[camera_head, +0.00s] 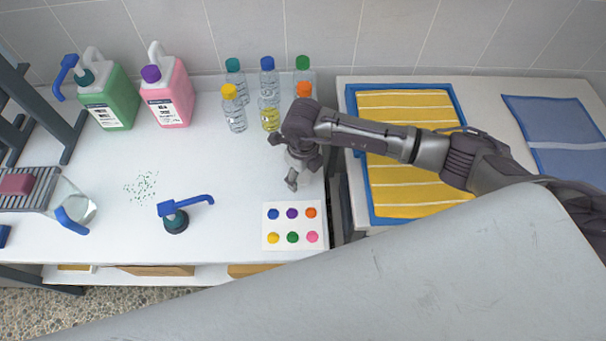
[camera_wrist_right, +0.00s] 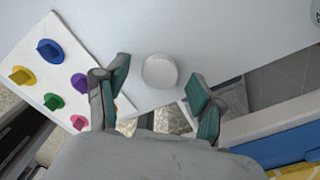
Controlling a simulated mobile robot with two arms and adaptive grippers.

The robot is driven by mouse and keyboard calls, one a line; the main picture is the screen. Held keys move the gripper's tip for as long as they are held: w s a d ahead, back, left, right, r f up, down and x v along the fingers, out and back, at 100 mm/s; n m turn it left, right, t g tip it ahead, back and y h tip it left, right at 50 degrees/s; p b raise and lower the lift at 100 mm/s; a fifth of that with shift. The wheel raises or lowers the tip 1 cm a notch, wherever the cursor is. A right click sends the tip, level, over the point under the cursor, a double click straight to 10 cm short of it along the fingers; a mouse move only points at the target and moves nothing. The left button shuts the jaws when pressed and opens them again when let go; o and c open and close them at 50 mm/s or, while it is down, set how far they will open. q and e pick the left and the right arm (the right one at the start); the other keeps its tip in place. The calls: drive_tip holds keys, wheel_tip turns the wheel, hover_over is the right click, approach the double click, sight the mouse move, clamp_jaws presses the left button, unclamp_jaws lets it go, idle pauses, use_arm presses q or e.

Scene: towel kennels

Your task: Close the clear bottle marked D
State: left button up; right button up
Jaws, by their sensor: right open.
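Several clear bottles stand in a group at the back of the white table. They have teal (camera_head: 233,66), blue (camera_head: 267,64), green (camera_head: 303,63), yellow (camera_head: 229,91) and orange (camera_head: 304,90) caps. A bottle with yellowish contents (camera_head: 270,116) stands in front of the blue-capped one; no coloured cap shows on it. I cannot read a letter D on any bottle. My right gripper (camera_head: 300,173) is open over the table, in front of the bottles. In the right wrist view a round white piece (camera_wrist_right: 160,71) shows between its fingers, apart from both. My left gripper is out of view.
A white card with coloured discs (camera_head: 292,247) lies near the front edge. A blue pump (camera_head: 174,215) stands left of it. Green (camera_head: 113,108) and pink (camera_head: 171,106) jugs stand at the back left. A blue tray with yellow towels (camera_head: 354,100) lies right of my gripper.

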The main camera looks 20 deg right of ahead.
sight(304, 179)
drive_tip(key=shift+f, duration=0.15)
drive_tip(key=c, duration=0.8)
drive_tip(key=shift+r+b, duration=0.3)
drive_tip(key=shift+r, duration=0.4)
drive_tip(key=r, duration=0.2)
drive_tip(key=r+b, duration=0.1)
drive_tip(key=shift+s, duration=0.25)
drive_tip(key=s+r, duration=0.2)
drive_tip(key=s, duration=0.1)
drive_tip(key=s+r+b, duration=0.1)
drive_tip(key=s+r, duration=0.1)
drive_tip(key=s, duration=0.2)
drive_tip(key=s+r, duration=0.2)
drive_tip(key=s, duration=0.2)
drive_tip(key=shift+s+d+r+b, duration=0.1)
drive_tip(key=shift+s+r+b, duration=0.05)
drive_tip(key=shift+r+b, duration=0.25)
